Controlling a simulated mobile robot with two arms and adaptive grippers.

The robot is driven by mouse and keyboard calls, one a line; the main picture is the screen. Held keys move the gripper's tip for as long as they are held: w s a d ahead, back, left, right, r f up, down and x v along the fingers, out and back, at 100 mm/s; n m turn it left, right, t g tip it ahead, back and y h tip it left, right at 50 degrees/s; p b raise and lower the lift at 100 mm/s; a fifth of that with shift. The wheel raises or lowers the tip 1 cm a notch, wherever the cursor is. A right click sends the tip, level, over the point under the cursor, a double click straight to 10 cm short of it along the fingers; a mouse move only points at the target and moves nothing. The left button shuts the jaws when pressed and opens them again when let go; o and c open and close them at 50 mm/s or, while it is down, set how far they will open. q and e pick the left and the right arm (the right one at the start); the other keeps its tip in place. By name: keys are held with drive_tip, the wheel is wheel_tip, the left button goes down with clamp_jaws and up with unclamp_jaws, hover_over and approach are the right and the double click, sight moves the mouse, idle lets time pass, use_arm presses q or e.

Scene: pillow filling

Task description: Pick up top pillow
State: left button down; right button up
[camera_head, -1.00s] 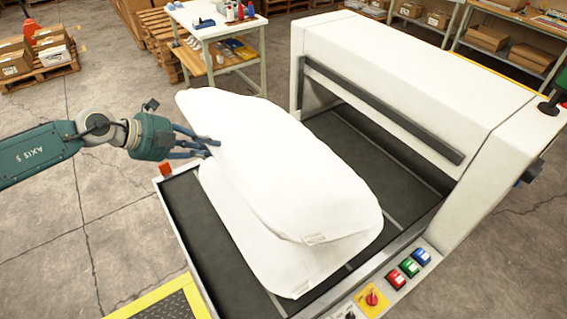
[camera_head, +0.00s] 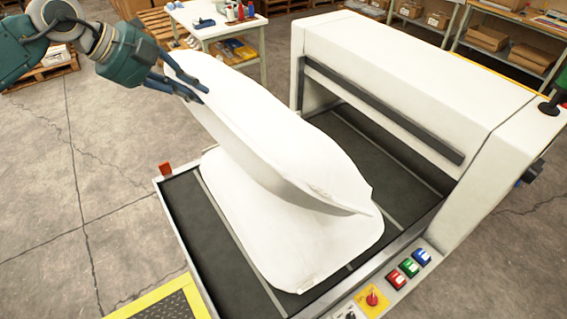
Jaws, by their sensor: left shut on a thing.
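The top pillow (camera_head: 262,140) is white and flat, and it is tilted with its far left end raised. My left gripper (camera_head: 196,93) is shut on the edge of that raised end. Its near right end hangs low, over the lower pillow; I cannot tell whether they still touch there. The lower pillow (camera_head: 300,262) is white and lies flat on the dark conveyor bed (camera_head: 205,225). Part of it is hidden by the top pillow. My right gripper is not in view.
A white machine housing (camera_head: 420,75) spans the bed on the right. A yellow-edged platform (camera_head: 165,305) is at the front left. A work table (camera_head: 215,25) stands behind.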

use_arm(q)
drive_tip(key=shift+g+y, duration=0.4)
drive_tip(key=shift+y, duration=0.2)
drive_tip(key=r, duration=0.9)
drive_tip(key=shift+d+r, duration=0.15)
drive_tip(key=shift+d, duration=0.05)
wheel_tip(320, 180, up, 7)
drive_tip(key=g+y, duration=0.2)
drive_tip(key=y, duration=0.1)
drive_tip(key=shift+a, duration=0.1)
